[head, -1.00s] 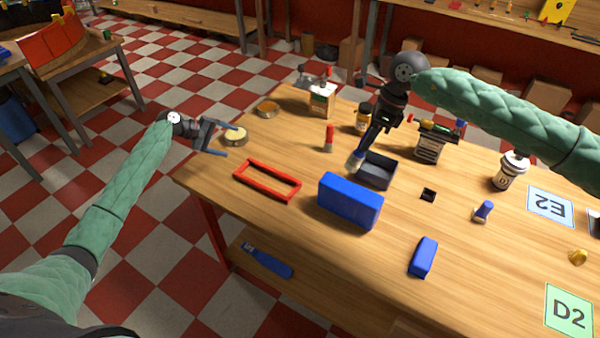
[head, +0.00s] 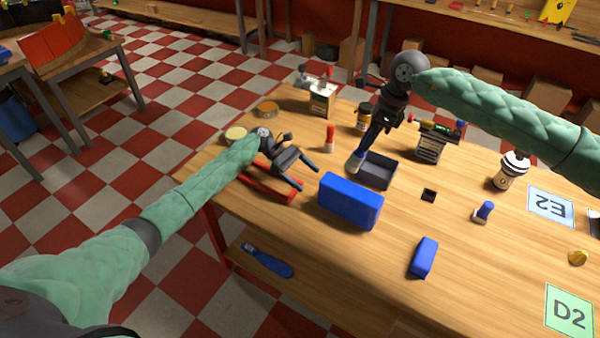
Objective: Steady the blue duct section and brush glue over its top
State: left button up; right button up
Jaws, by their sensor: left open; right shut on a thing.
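The blue duct section (head: 350,202) is a large blue block standing on the wooden table. My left gripper (head: 310,176) is open, just left of the block and over the red frame, apart from the block. My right gripper (head: 367,146) is shut on a brush (head: 355,162), whose head points down at the left edge of a dark open tray (head: 378,170) behind the block. Whether the bristles touch the tray or hold glue cannot be told.
A red rectangular frame (head: 262,184) lies partly hidden under my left arm. A red-capped bottle (head: 329,138) stands behind the block. A small blue block (head: 423,257), a blue-topped stamp-like piece (head: 483,211) and a black square (head: 428,195) lie to the right. The table's front right is mostly clear.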

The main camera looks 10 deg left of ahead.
aim_at(328, 195)
pick_arm(q)
jog(key=x, duration=1)
jog(key=shift+s+d+f, duration=0.15)
jog(key=shift+d+f, duration=0.05)
jog(key=c, duration=1.2)
jog(key=shift+o, duration=0.2)
